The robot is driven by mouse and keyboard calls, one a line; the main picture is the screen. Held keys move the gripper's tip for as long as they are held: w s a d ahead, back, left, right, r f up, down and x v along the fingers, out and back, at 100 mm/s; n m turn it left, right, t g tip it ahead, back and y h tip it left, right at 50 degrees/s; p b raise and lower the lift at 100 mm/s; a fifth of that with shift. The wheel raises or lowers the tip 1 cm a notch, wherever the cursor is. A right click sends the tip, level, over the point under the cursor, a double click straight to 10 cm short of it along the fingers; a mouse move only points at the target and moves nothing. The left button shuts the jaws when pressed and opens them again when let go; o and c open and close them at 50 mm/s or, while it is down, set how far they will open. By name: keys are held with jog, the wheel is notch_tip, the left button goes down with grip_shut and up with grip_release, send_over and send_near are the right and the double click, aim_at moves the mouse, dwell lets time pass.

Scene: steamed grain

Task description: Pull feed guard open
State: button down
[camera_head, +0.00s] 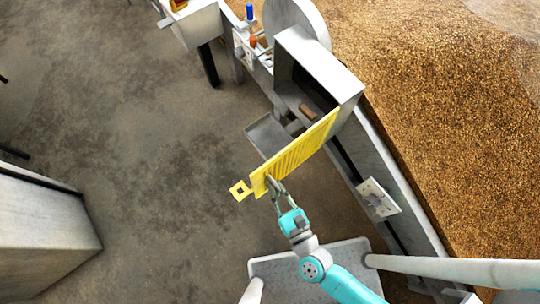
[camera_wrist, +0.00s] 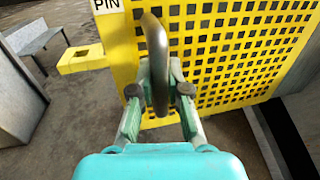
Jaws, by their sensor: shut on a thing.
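The feed guard (camera_head: 298,150) is a yellow slotted panel, standing swung out from the open front of a grey box housing (camera_head: 325,65). In the wrist view the guard (camera_wrist: 235,50) fills the upper middle and right, with a square grid of holes and a "PIN" label at its top left. A dark metal handle (camera_wrist: 155,50) stands out from it. My gripper (camera_wrist: 158,92) is shut on this handle, one finger on each side. In the head view my gripper (camera_head: 274,185) is at the guard's lower left end; the handle is too small to make out there.
A yellow tab with a square hole (camera_head: 240,190) sticks out at the guard's left end. A grey tray (camera_head: 268,135) lies behind the guard. Brown grain (camera_head: 450,90) fills the bed at right. A grey cabinet (camera_head: 40,230) stands at left, with open floor (camera_head: 140,130) between.

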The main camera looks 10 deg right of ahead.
jog(key=shift+s+d, duration=0.15)
jog(key=shift+s, duration=0.1)
jog(key=c, duration=1.1)
grip_release()
jog(key=shift+c, duration=0.2)
jog(key=shift+r, duration=0.1)
notch_tip(320, 180, up, 10)
jog(key=shift+f, duration=0.1)
